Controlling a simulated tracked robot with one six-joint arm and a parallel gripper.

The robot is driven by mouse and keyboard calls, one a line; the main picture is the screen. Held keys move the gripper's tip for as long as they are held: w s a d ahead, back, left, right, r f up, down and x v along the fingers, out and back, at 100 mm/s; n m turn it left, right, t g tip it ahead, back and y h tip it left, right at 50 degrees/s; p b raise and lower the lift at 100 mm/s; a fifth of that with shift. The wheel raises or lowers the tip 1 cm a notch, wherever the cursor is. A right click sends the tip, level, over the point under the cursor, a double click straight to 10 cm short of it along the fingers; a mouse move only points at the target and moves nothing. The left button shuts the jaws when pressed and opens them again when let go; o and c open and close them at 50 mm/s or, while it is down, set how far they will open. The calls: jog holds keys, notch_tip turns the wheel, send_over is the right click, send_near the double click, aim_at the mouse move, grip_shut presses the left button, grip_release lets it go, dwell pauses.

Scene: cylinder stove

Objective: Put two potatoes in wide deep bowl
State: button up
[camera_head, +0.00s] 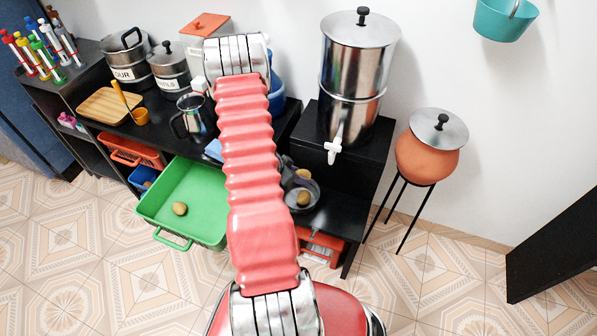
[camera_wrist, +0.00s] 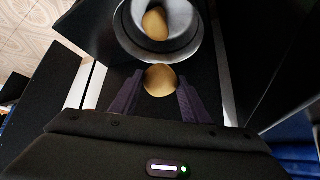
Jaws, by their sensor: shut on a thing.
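In the wrist view, my gripper (camera_wrist: 160,88) is shut on a round tan potato (camera_wrist: 160,79), one finger on each side. Just beyond it is the wide deep grey bowl (camera_wrist: 192,46), with another potato (camera_wrist: 155,24) inside. The held potato is beside the bowl's near rim in this view; its height above the rim cannot be told. In the head view, my red arm hides most of the gripper, and a potato (camera_head: 304,198) shows by the dark bowl area. Another potato (camera_head: 180,208) lies in the green crate (camera_head: 162,205).
A steel water dispenser (camera_head: 352,85) stands on a black stand at right of my arm. A clay pot (camera_head: 428,160) on thin legs is further right. Pots, a steel jug (camera_head: 196,116) and a wooden tray (camera_head: 108,107) stand on the black shelf at left.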

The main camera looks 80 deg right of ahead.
jog(key=shift+f, duration=1)
jog(key=o, duration=1.2)
jog(key=v, duration=1.3)
jog(key=shift+w+a+r, duration=0.2)
jog(key=shift+r, duration=0.05)
